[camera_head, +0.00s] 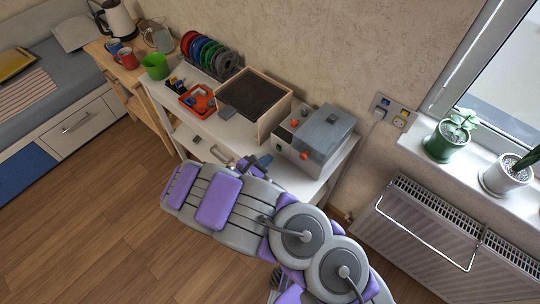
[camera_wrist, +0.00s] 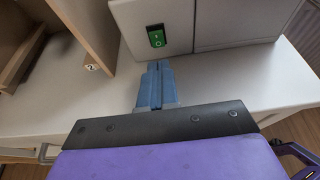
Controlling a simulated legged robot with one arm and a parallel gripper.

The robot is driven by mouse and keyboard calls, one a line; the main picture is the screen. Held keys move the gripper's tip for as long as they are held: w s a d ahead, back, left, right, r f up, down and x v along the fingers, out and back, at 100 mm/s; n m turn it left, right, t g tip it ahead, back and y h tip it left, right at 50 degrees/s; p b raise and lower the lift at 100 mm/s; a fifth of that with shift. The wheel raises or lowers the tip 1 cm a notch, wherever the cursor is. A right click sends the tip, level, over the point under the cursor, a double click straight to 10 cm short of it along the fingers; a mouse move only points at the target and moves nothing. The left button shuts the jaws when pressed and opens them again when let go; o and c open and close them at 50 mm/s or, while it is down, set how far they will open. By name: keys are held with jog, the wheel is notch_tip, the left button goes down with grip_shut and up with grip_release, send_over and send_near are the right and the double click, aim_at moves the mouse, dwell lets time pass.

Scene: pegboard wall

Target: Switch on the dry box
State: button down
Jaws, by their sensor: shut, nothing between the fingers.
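The dry box, a grey box (camera_head: 318,138) with small orange parts on it, stands at the right end of the white table. In the wrist view its pale grey front (camera_wrist: 208,24) fills the top. A green rocker switch (camera_wrist: 156,36) in a black frame sits low on that front; I cannot tell which way it is pressed. My gripper (camera_wrist: 159,66) has its blue fingers shut with nothing between them. Its tips show just below the switch, and whether they touch the front is unclear. In the head view my gripper (camera_head: 262,161) is at the box's left front, low.
An open wooden box (camera_head: 268,122) with a dark inside stands left of the dry box. Further left are a red tray (camera_head: 197,100), several spools (camera_head: 210,56) and a green cup (camera_head: 155,66). A radiator (camera_head: 440,235) and window sill are at right. The floor in front is clear.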

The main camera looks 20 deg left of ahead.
aim_at(278, 148)
jog(key=shift+w+d+r+b, duration=0.15)
jog(key=shift+w+d+r, duration=0.15)
jog(key=shift+w, duration=0.3)
jog(key=shift+w+d+r+b, duration=0.15)
jog(key=shift+w+r, duration=0.25)
jog(key=shift+w, duration=0.15)
jog(key=shift+w+d+r+g+p, duration=0.2)
jog(key=shift+w+r+g+p, duration=0.3)
jog(key=shift+p, duration=0.75)
jog(key=shift+s+f+b, duration=0.25)
jog(key=shift+b, duration=0.1)
jog(key=shift+a+r, duration=0.1)
jog(key=shift+r+p, duration=0.6)
jog(key=shift+r, duration=0.1)
